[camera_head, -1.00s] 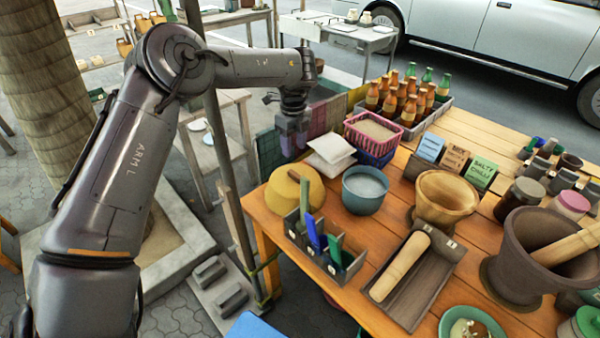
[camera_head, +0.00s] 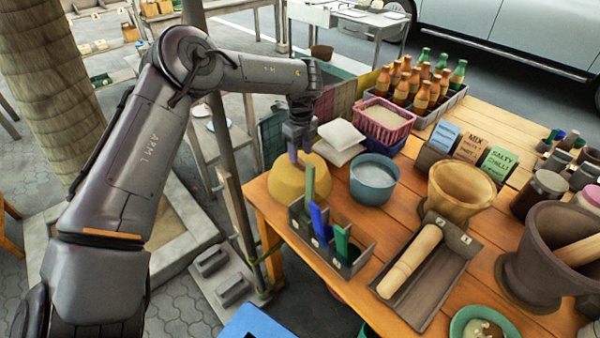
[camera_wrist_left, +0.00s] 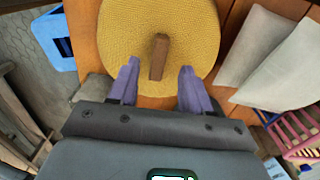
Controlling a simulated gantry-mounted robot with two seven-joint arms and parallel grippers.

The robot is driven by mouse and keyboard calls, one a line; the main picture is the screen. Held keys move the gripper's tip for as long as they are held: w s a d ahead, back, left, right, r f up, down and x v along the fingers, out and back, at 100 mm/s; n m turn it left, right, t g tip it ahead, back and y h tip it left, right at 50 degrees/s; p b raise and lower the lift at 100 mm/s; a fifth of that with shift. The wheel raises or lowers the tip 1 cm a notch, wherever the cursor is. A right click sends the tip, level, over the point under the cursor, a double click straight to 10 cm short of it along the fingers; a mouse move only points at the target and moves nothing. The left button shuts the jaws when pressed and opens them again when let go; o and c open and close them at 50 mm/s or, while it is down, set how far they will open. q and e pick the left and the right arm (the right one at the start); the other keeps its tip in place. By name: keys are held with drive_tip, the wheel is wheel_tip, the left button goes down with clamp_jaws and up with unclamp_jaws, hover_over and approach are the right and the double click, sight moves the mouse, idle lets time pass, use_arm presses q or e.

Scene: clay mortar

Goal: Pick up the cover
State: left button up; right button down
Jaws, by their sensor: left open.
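The cover is a round yellow woven lid (camera_head: 300,184) at the left corner of the wooden table, and it shows from above in the left wrist view (camera_wrist_left: 190,25). A brown upright handle (camera_wrist_left: 159,57) stands at its middle. My left gripper (camera_head: 300,154) is over the cover, pointing down. In the left wrist view its two purple fingers (camera_wrist_left: 157,80) are spread apart, on either side of the handle and apart from it. What is under the cover is hidden. My right gripper is not in view.
A divided box (camera_head: 330,245) with green and blue utensils stands just in front of the cover. White packets (camera_head: 341,136) and a blue-grey bowl (camera_head: 374,180) are close on the right. A pink basket (camera_head: 382,120) and bottles stand farther back. A pole is left of the table.

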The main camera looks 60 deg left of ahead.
sight(300, 160)
use_arm(q)
wheel_tip(300, 160, down, 3)
drive_tip(key=shift+s+f+b, duration=0.15)
drive_tip(key=shift+b, duration=0.2)
drive_tip(key=shift+c, duration=0.2)
clamp_jaws()
